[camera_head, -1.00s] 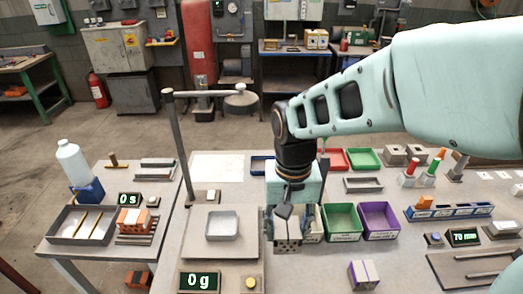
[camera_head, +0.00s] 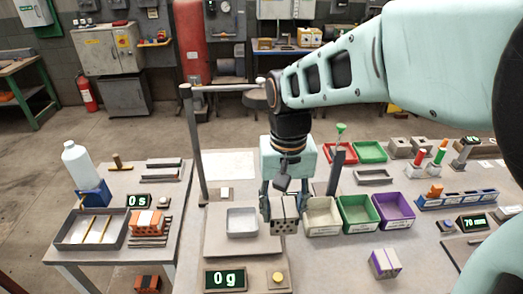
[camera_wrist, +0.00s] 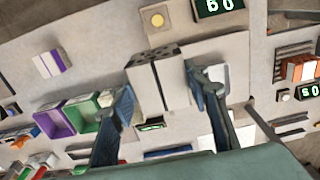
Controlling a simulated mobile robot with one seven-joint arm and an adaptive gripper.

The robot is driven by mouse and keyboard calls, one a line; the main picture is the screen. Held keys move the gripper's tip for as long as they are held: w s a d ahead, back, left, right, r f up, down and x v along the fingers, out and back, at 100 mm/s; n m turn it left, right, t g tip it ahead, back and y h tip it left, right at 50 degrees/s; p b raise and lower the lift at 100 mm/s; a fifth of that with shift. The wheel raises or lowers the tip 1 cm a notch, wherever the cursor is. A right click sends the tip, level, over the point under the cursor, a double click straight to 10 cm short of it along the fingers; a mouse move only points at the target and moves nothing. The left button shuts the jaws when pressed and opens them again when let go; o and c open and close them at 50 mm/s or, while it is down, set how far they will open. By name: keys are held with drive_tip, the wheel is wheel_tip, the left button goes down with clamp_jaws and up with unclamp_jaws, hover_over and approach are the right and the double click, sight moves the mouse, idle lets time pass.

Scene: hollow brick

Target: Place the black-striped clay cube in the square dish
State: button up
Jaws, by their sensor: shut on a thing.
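The black-striped clay cube (camera_head: 285,214) is pale grey with small dark holes in one face. It also shows in the wrist view (camera_wrist: 160,84), with a black stripe along its side. My gripper (camera_head: 281,203) is shut on it, one finger on each side. The square dish (camera_head: 242,222) is a shallow grey tray on a scale plate (camera_head: 228,245), just left of the cube in the head view. It looks empty. In the wrist view my right-hand finger partly covers the dish area. The cube appears above the plate's right edge; its exact height is unclear.
A white bin (camera_head: 322,229), a green bin (camera_head: 343,222) and a purple bin (camera_head: 411,219) stand right of the cube. A post (camera_head: 193,150) with a horizontal arm rises behind the dish. A purple-striped block (camera_head: 384,263) lies at front right. The scale display (camera_head: 224,278) reads 0 g.

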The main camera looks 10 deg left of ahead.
drive_tip(key=shift+w+a, duration=0.15)
drive_tip(key=shift+a, duration=0.15)
drive_tip(key=w+a+f+p, duration=0.1)
drive_tip(key=w+a+f, duration=0.1)
drive_tip(key=a+f, duration=0.1)
drive_tip(key=w+a+f+p, duration=0.1)
drive_tip(key=w+a+f, duration=0.1)
drive_tip(key=a, duration=0.2)
drive_tip(key=w+a+f+p, duration=0.1)
drive_tip(key=w+a+f, duration=0.2)
drive_tip(key=shift+a+f, duration=0.15)
drive_tip(key=shift+f, duration=0.2)
drive_tip(key=shift+w+a+f, duration=0.25)
drive_tip(key=shift+a+f, duration=0.05)
drive_tip(key=shift+f, duration=0.2)
drive_tip(key=shift+w+f, duration=0.1)
drive_tip(key=shift+f, duration=1.5)
drive_tip(key=shift+f, duration=0.2)
drive_tip(key=o, duration=1.3)
drive_tip(key=shift+r, duration=0.1)
